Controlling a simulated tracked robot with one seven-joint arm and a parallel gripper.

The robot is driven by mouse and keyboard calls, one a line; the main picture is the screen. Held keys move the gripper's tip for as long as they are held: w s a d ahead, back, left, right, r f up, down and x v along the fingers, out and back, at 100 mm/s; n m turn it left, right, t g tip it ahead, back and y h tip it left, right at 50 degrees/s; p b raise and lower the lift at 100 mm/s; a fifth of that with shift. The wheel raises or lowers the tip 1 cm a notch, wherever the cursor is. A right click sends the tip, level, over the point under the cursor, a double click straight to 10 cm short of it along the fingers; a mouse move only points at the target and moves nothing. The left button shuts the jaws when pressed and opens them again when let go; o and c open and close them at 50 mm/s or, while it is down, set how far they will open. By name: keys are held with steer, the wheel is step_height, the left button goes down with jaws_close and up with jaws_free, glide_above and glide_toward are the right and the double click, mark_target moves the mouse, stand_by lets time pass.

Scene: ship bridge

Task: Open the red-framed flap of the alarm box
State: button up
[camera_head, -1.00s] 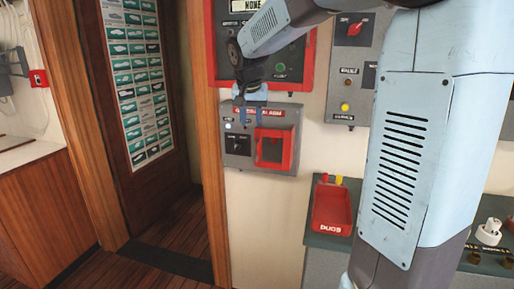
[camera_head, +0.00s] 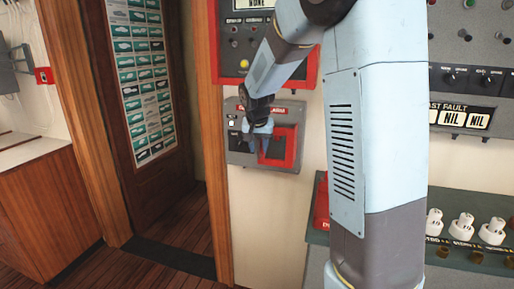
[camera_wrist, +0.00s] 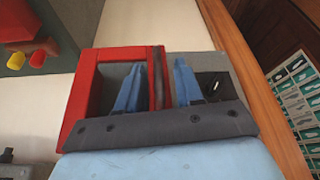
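The grey alarm box (camera_head: 240,158) is on the wall in the head view, with its red-framed flap (camera_head: 291,146) on the right part of its face. In the wrist view the flap's red frame (camera_wrist: 82,100) fills the left half of the box. My gripper (camera_head: 258,148) is at the box front, over the flap's left edge. In the wrist view my gripper (camera_wrist: 160,68) has its two blue fingers apart, one on each side of the frame's upright red bar (camera_wrist: 157,85). Narrow gaps seem to show beside the bar; contact is unclear. The flap looks closed or nearly so.
A red-bordered panel (camera_head: 241,45) is on the wall just above the box. A wooden door post (camera_head: 208,130) stands close on the left. A console with white knobs (camera_head: 462,225) is at the right. My arm hides the wall right of the box.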

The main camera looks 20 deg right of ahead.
steer(key=shift+f, duration=0.2)
steer(key=shift+c, duration=0.4)
jaws_close()
steer(key=shift+a, duration=0.15)
